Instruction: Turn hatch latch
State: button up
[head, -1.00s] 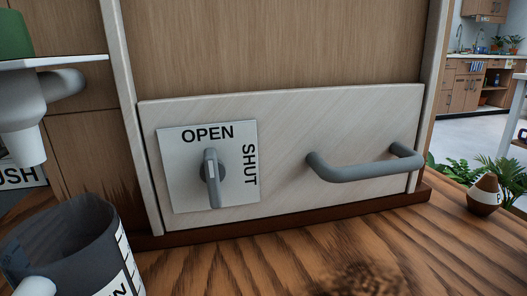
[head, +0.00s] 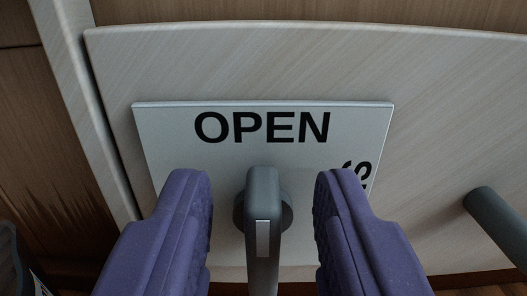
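The hatch latch (head: 263,225) is a grey lever with a pale stripe on a round hub. It stands upright in the picture, its rounded top end below the word OPEN. The latch plate (head: 165,135) is light grey; OPEN is printed along its top, and most of SHUT at its right is hidden behind my finger. My gripper (head: 264,195) has two purple fingers, one on each side of the lever, with a visible gap on both sides. It is open and not touching the lever. The lever's lower end runs out of the picture.
The plate sits on a pale wooden hatch panel (head: 450,130). A grey bar handle (head: 496,225) is at the right edge. A dark thing (head: 10,262), partly cut off, is at the lower left. Brown wood (head: 40,150) lies left of the panel.

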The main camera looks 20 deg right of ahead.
jog(key=shift+w, duration=0.25)
grip_shut()
jog(key=shift+d+m, duration=0.15)
jog(key=shift+m, duration=0.15)
jog(key=m+b, duration=0.2)
jog(key=m, duration=0.1)
jog(key=m+b, duration=0.1)
jog(key=shift+s+d+f+m, duration=0.2)
jog(key=shift+d+f+m, duration=0.1)
jog(key=shift+d, duration=0.1)
jog(key=m+b, duration=0.2)
jog(key=m, duration=0.1)
jog(key=m+b, duration=0.1)
jog(key=b, duration=0.1)
jog(key=shift+s+d+f+m, duration=0.1)
jog(key=shift+d+f+m, duration=0.15)
jog(key=shift+d+m, duration=0.05)
jog(key=m+b, duration=0.1)
jog(key=m, duration=0.1)
jog(key=m+b, duration=0.1)
jog(key=shift+d+f+m+b, duration=0.15)
jog(key=shift+f+m+b, duration=0.1)
jog(key=shift+m+b, duration=0.1)
jog(key=shift+s+f+m, duration=0.1)
jog(key=shift+f+m, duration=0.05)
jog(key=shift+m, duration=0.95)
jog(key=shift+f+m, duration=0.1)
jog(key=shift+m, duration=0.95)
